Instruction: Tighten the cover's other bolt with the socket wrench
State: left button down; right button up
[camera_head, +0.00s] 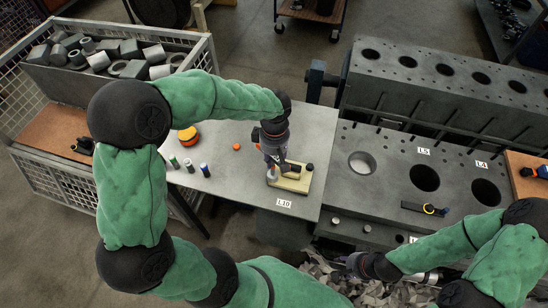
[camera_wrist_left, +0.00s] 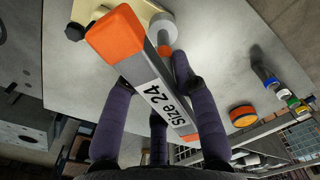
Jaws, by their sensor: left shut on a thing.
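My left gripper (camera_head: 274,158) is over the grey table, just above a beige block (camera_head: 296,184). In the left wrist view its dark fingers (camera_wrist_left: 150,95) are shut on the socket wrench (camera_wrist_left: 158,88), a grey bar with orange ends marked "Size 24". The beige block also shows in the left wrist view (camera_wrist_left: 92,8), with a black knob (camera_wrist_left: 75,31) and a grey round part (camera_wrist_left: 161,27) beside the wrench. I cannot tell for sure which part is the cover or its bolt. My right gripper (camera_head: 348,264) is low at the front; its fingers are unclear.
An orange-yellow puck (camera_head: 187,135) and several small coloured cylinders (camera_head: 204,170) stand on the table's left. A crate (camera_head: 60,90) of metal parts is at the left. The engine block (camera_head: 385,165) with round bores lies to the right. Grey scrap (camera_head: 375,292) lies in front.

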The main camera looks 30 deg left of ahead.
pick_arm(q)
jog(key=m+p, duration=0.1)
jog(key=m, duration=0.3)
jog(key=shift+r+m, duration=0.1)
jog(key=shift+m, duration=0.2)
jog(key=m+p, duration=0.1)
jog(key=m, duration=0.3)
jog(key=shift+s+m, duration=0.15)
jog(key=shift+m, duration=0.15)
jog(key=m+p, duration=0.1)
jog(key=m, duration=0.3)
jog(key=shift+m, duration=0.3)
jog(key=m+p, duration=0.1)
jog(key=m, duration=0.2)
jog(key=shift+s+p, duration=0.15)
jog(key=shift+p, duration=0.25)
jog(key=m+p, duration=0.2)
jog(key=m, duration=0.3)
jog(key=shift+s, duration=0.1)
jog(key=m+p, duration=0.2)
jog(key=m, duration=0.2)
jog(key=shift+a, duration=0.1)
jog(key=m+p, duration=0.3)
jog(key=m, duration=0.2)
jog(key=shift+s+p, duration=0.15)
jog(key=shift+p, duration=0.25)
jog(key=shift+m+p, duration=0.55)
jog(key=shift+m, duration=0.55)
jog(key=shift+f, duration=0.25)
